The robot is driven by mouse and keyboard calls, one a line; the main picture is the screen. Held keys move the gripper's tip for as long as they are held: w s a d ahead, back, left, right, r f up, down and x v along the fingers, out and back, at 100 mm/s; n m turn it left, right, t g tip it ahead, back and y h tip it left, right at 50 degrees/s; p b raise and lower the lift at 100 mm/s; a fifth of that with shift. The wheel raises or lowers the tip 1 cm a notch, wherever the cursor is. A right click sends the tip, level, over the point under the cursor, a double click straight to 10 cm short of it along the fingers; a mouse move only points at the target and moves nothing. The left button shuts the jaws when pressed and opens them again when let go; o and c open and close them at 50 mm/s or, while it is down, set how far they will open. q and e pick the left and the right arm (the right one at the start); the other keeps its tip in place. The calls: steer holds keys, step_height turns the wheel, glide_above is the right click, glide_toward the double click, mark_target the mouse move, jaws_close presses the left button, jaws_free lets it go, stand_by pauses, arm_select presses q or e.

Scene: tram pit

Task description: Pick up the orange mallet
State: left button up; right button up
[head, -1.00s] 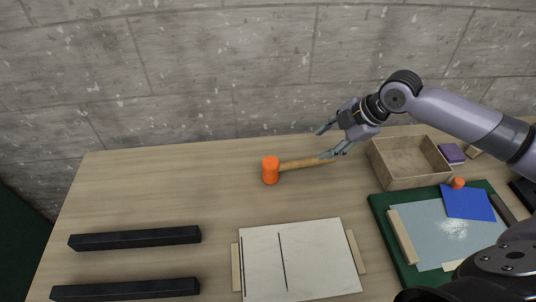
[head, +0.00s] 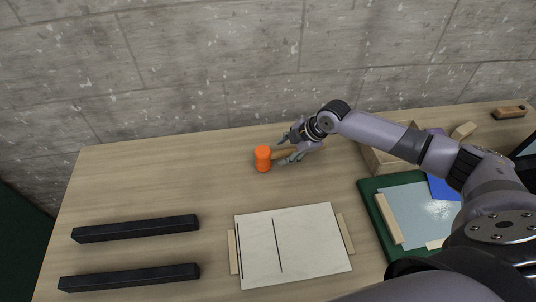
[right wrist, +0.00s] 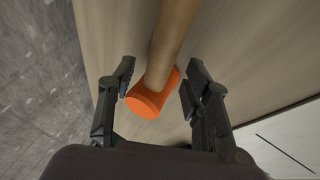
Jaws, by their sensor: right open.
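The orange mallet (head: 263,158) lies on the wooden table near its back edge, with its orange head to the left and its wooden handle pointing right. In the right wrist view the mallet's orange head (right wrist: 153,95) and handle show between the two open fingertips (right wrist: 157,88), with gaps on both sides. My left gripper is not in view.
Two black bars (head: 136,228) lie at the left front. A white sheet with wooden strips (head: 290,246) lies at the front middle. A wooden box (head: 376,163) and a green mat (head: 377,214) with a blue sheet are at the right. A concrete wall (head: 220,65) stands behind the table.

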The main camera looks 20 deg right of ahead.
steer(key=shift+x, duration=1.15)
jaws_close()
steer(key=shift+w+r, duration=0.1)
steer(key=shift+r, duration=0.05)
